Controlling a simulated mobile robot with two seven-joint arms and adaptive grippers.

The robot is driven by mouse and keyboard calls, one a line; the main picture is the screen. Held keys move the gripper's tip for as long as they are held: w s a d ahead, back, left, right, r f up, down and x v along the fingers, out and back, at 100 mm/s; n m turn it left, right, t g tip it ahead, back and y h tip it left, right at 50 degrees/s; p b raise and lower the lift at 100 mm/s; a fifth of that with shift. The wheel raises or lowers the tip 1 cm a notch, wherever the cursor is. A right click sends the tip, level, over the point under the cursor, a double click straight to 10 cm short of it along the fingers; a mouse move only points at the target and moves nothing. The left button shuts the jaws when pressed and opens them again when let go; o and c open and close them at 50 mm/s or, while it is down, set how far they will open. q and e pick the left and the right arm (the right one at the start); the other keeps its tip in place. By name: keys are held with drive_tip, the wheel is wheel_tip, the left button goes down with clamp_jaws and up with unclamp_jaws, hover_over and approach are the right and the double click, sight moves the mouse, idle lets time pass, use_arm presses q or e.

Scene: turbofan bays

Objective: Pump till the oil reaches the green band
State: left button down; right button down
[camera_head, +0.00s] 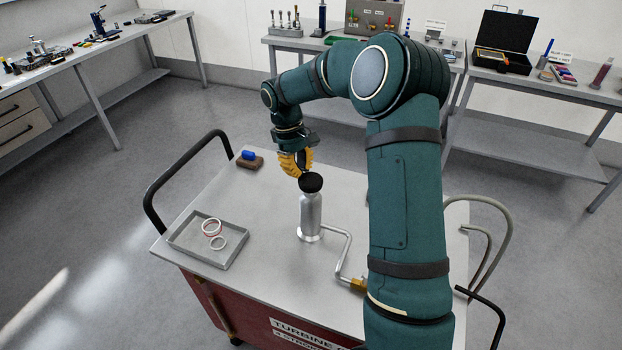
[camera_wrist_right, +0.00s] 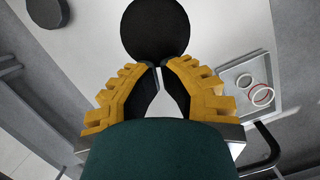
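The hand pump (camera_head: 311,212) is a silver upright cylinder on the cart top, with a round black knob (camera_head: 310,183) on top. My right gripper (camera_head: 302,171), with yellow fingers, is just behind the knob, pointing down. In the right wrist view the black knob (camera_wrist_right: 155,28) lies right beyond the fingertips (camera_wrist_right: 160,68), which are nearly together with nothing between them. I cannot tell whether they touch the knob. A silver pipe (camera_head: 347,250) runs from the pump base to a brass fitting (camera_head: 358,285). No oil level or green band shows. My left gripper is out of view.
A grey tray (camera_head: 190,246) with white and red rings lies left of the pump on the cart (camera_head: 265,290). A blue item on a brown block (camera_head: 249,160) sits at the far left corner. Hoses (camera_head: 490,240) hang at the right. Workbenches line the walls.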

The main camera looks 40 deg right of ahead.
drive_tip(key=v, duration=1.2)
idle(1.6)
